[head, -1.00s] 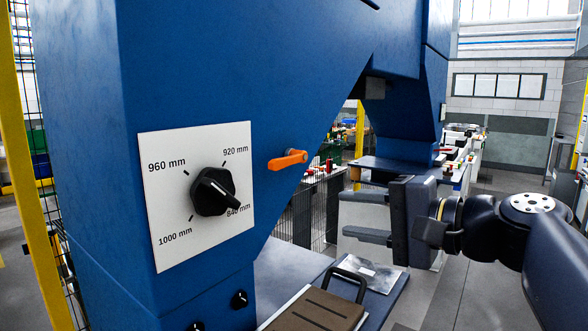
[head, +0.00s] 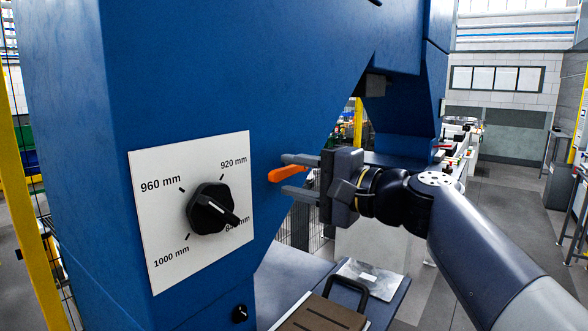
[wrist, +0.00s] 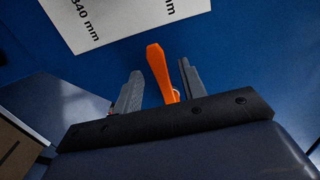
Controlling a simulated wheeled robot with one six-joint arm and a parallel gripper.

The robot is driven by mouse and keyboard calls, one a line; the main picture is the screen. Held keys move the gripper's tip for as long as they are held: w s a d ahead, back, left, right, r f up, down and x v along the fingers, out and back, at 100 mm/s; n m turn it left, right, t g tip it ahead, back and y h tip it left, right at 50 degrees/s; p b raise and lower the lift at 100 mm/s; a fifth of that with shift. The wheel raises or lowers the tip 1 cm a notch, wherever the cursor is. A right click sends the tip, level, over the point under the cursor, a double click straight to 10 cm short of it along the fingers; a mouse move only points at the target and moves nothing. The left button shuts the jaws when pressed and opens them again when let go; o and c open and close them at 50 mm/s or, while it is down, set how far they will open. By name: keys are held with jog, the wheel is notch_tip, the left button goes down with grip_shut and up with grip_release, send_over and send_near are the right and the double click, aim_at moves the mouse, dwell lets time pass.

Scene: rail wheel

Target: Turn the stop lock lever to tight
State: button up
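The orange stop lock lever (head: 288,173) sticks out from the blue machine face, to the right of the white dial plate. My gripper (head: 291,175) is open around the lever, with one finger above it and one below it in the head view. In the wrist view the lever (wrist: 160,68) stands between the two fingers of my gripper (wrist: 157,85), with gaps on both sides. Its pivot end is partly hidden by the gripper body. No tight or loose marking shows by the lever.
The white dial plate (head: 165,255) carries a black knob (head: 211,208) with millimetre marks. A smaller black knob (head: 240,313) sits below. A brown case (head: 318,318) with a black handle lies on the bench at the bottom. The aisle floor at right is free.

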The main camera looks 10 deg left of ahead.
jog(key=shift+w+a, duration=0.15)
jog(key=shift+a, duration=0.2)
jog(key=shift+c, duration=0.2)
grip_shut()
